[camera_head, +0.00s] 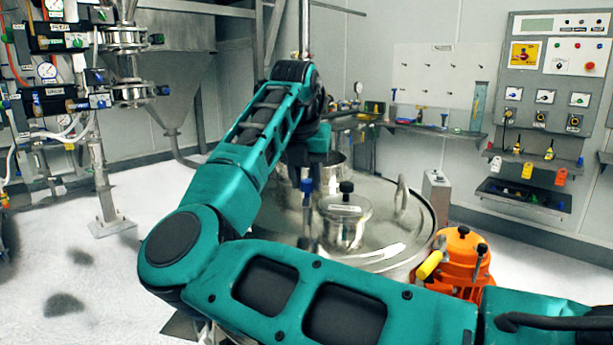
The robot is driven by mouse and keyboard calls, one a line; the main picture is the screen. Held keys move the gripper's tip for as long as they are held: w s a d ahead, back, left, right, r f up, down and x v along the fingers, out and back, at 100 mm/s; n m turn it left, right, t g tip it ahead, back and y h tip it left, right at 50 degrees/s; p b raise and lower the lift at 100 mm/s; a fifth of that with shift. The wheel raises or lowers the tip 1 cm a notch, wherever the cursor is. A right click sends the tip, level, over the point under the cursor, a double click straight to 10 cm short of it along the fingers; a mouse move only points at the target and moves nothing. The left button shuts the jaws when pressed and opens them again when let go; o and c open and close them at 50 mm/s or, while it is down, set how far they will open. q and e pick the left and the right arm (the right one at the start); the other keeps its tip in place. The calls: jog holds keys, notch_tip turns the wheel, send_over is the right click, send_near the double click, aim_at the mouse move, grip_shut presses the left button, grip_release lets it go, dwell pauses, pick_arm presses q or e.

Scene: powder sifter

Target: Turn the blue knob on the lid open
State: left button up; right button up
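A blue knob (307,186) stands upright on the shiny steel lid (375,250) of a large round vessel, left of a smaller round cover with a black knob (346,187). My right arm comes in from the lower right, bends at the left and reaches back over the lid. My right gripper (312,156) hangs just above the blue knob. Its fingers are dark and too small to tell open from shut. I cannot tell whether it touches the knob. My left gripper is out of view.
An orange fitting (461,258) with a yellow handle stands at the lid's right edge. A curved steel handle (402,194) rises from the lid. A tool shelf (432,131) and control panel (558,95) are on the back wall. Open floor (100,275) lies at the left.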

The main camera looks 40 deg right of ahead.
jog(key=o, duration=0.3)
jog(key=shift+o, duration=0.2)
jog(key=v, duration=1.3)
jog(key=shift+f, duration=0.1)
